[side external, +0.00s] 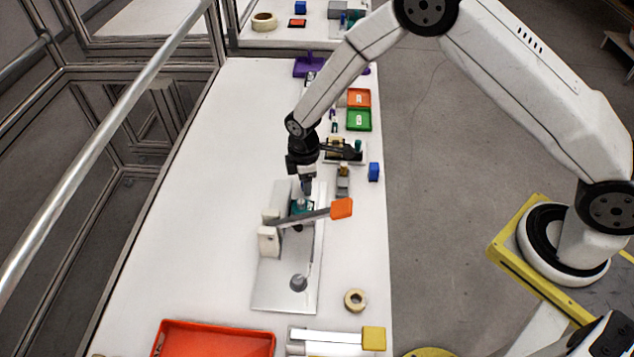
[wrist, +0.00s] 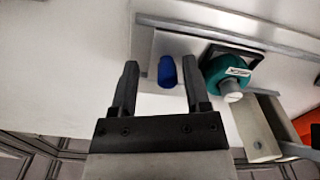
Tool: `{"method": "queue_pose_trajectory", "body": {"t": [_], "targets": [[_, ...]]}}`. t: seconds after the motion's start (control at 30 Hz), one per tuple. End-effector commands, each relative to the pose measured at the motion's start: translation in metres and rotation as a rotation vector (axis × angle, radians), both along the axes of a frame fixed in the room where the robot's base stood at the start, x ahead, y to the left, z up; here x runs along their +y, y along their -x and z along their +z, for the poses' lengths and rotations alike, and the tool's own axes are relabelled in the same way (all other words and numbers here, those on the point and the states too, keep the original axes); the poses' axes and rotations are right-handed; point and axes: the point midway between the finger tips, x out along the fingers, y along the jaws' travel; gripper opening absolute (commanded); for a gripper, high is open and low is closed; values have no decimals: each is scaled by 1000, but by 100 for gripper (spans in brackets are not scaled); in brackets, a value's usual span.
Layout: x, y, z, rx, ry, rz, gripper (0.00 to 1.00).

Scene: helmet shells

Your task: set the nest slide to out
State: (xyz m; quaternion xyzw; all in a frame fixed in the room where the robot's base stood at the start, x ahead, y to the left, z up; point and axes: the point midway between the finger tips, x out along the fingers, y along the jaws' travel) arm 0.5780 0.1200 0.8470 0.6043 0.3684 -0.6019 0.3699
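A metal fixture plate (side external: 272,292) lies on the white table, carrying white blocks (side external: 268,240) and a grey lever with an orange end (side external: 341,208). A teal part (side external: 300,207) sits on it, partly hidden by the lever; in the wrist view a rounded teal part (wrist: 225,70) has a white label and grey tip. A blue cylinder (wrist: 166,72) shows upright on the plate beside it. I cannot tell which part is the nest slide, nor its position. My gripper (side external: 305,190) points down over the plate's far part. In the wrist view my gripper (wrist: 160,66) is open, the cylinder appearing between its fingertips, contact unclear.
A tape roll (side external: 355,299), a red tray (side external: 215,340) and a yellow-ended block (side external: 373,338) lie at the near end. Orange (side external: 358,97) and green (side external: 358,120) trays and a blue block (side external: 374,171) stand beyond, near the right edge. The table's left side is clear.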

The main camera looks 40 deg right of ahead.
Motion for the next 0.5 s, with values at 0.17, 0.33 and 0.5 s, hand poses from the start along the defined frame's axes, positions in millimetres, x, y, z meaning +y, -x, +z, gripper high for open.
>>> {"method": "queue_pose_trajectory", "body": {"t": [0.17,0.33,0.5], "targets": [[1,1,0,2,0,1,60],[1,1,6,2,0,1,60],[1,1,19,1,0,1,60]]}}
